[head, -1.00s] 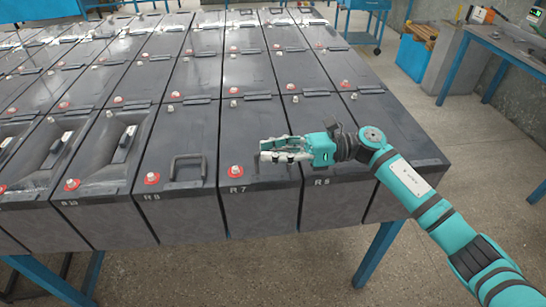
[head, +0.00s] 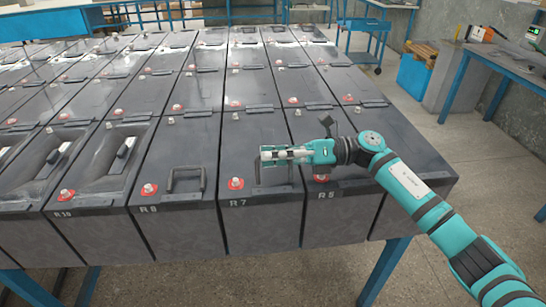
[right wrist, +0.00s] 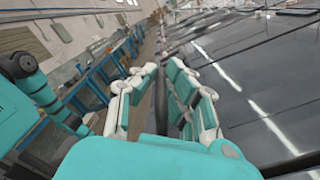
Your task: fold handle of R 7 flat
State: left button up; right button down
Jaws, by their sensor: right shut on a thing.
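Battery R 7 (head: 262,215) is a dark grey block in the front row, with a red-ringed terminal at its front left corner. My right gripper (head: 268,155) reaches in from the right above the lid of R 7. Its fingers are shut on the dark handle of R 7 (head: 258,176), which is mostly hidden by the fingers in the head view. In the right wrist view a dark bar (right wrist: 161,105) shows between the teal finger pads of my right gripper (right wrist: 160,85). The handle's exact angle cannot be told. My left gripper is not in view.
Recessed batteries lie further left. Batteries stand close together in several rows on a blue-legged table. Open floor (head: 460,255) lies to the right, before a blue workbench (head: 505,65).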

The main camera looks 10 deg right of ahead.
jog(key=shift+f, duration=0.2)
jog(key=c, duration=1.4)
grip_release()
jog(key=shift+f, duration=0.1)
jog(key=d, duration=1.2)
jog(key=shift+r, duration=0.3)
